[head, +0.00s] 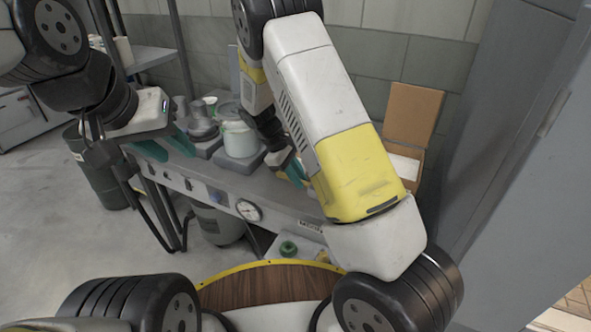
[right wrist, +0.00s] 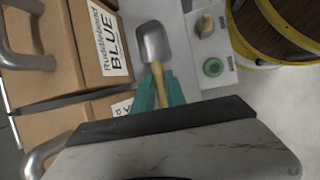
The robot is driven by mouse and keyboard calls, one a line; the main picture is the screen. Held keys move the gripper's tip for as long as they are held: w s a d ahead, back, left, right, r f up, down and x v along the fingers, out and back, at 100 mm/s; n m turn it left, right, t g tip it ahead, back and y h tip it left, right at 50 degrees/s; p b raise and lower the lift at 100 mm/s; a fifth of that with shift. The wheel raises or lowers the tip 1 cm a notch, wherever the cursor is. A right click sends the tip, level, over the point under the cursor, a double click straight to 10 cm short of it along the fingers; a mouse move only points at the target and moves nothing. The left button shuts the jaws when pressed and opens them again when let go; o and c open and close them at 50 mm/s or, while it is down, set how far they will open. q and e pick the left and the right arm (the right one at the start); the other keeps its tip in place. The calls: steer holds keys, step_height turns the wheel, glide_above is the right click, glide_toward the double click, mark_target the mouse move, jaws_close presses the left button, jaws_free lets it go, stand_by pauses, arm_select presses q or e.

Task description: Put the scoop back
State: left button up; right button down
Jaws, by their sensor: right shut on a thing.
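The scoop (right wrist: 153,45) has a grey metal head and a yellowish handle. In the right wrist view it points away from my right gripper (right wrist: 158,92), whose teal fingers are shut on the handle. In the head view my right gripper (head: 293,170) is low by the bench, partly hidden behind my own arm, and I cannot make out the scoop there. My left gripper (head: 163,147) is at the left, in front of the bench's left end. Its teal fingers are apart and nothing shows between them.
The grey bench (head: 225,185) holds pots and a white-green container (head: 238,138). An open cardboard box (head: 412,115) stands at the back right. The right wrist view shows cardboard boxes (right wrist: 60,50) with metal handles at left, and a panel with a green button (right wrist: 213,67).

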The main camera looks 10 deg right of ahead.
steer(key=shift+w+d+f, duration=0.1)
steer(key=shift+d+f, duration=0.1)
steer(key=shift+f, duration=0.4)
steer(key=shift+w+d+f, duration=0.1)
steer(key=shift+d+f, duration=0.05)
steer(key=shift+f, duration=0.4)
steer(key=shift+w+d+f, duration=0.1)
steer(key=shift+d+f, duration=0.1)
steer(key=shift+f, duration=0.4)
steer(key=shift+f, duration=0.15)
steer(key=c, duration=1.4)
jaws_free()
steer(key=shift+o, duration=0.2)
steer(key=s+v, duration=0.1)
steer(key=v, duration=1.1)
steer(key=s+d+r+m+t+y, duration=0.1)
steer(key=s+d+r+m+y, duration=0.2)
steer(key=s+r, duration=0.35)
steer(key=s+d+r+m+t+y, duration=0.2)
steer(key=s+d+r+y, duration=0.15)
steer(key=r, duration=0.55)
steer(key=s+d+r+m+t, duration=0.1)
steer(key=s+r+m+t, duration=0.3)
steer(key=s, duration=1)
steer(key=shift+s+d+r+m+y, duration=0.2)
steer(key=shift+r+m+y, duration=0.3)
steer(key=shift+r, duration=0.55)
